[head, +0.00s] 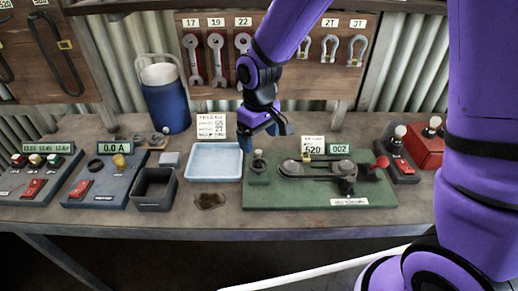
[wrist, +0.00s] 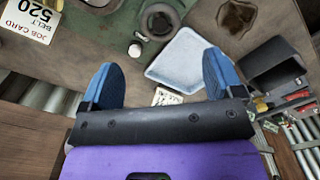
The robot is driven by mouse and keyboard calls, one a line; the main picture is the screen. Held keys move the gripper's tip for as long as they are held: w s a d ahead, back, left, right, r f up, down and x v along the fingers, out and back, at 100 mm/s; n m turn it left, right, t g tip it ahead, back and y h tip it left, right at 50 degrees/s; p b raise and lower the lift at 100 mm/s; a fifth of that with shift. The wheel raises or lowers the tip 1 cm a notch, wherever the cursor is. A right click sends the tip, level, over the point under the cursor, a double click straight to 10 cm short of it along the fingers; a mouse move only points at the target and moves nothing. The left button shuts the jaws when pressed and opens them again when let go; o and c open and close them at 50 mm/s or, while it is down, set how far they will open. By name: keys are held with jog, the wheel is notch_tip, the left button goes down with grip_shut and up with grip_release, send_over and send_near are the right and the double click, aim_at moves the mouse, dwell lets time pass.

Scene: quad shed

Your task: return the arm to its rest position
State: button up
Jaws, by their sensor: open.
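My arm is purple, and its forearm comes down from the top middle of the head view. My gripper (head: 265,135) hangs over the workbench (head: 420,200), between the white tray and the green board. In the wrist view my gripper (wrist: 160,85) shows two blue fingertips spread wide apart. Nothing is between them, so it is open and empty. The fingers look apart from the bench things below. Part of the board's left end is close beneath the gripper in the head view.
A green board (head: 290,198) carries a belt and pulleys. A white tray (head: 215,175), dark bin (head: 153,190) and blue jug (head: 165,100) stand to the left. Wrenches (head: 193,60) and shackles (head: 356,52) hang behind. A red box (head: 425,148) stands at right.

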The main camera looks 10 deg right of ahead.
jog(key=shift+r, duration=0.95)
jog(key=s+d+r+m+t, duration=0.1)
jog(key=s+d+r+m, duration=0.1)
jog(key=s+d+r, duration=0.35)
jog(key=s+d+r+m+t, duration=0.1)
jog(key=s+d+r+t, duration=0.1)
jog(key=d+r, duration=0.6)
jog(key=s+d+r+m+t, duration=0.1)
jog(key=s+d+r+m, duration=0.1)
jog(key=s, duration=0.4)
jog(key=s+d+r+m+t, duration=0.1)
jog(key=s+d+r, duration=0.3)
jog(key=s+r, duration=0.2)
jog(key=shift+s+m, duration=0.4)
jog(key=shift+s, duration=0.35)
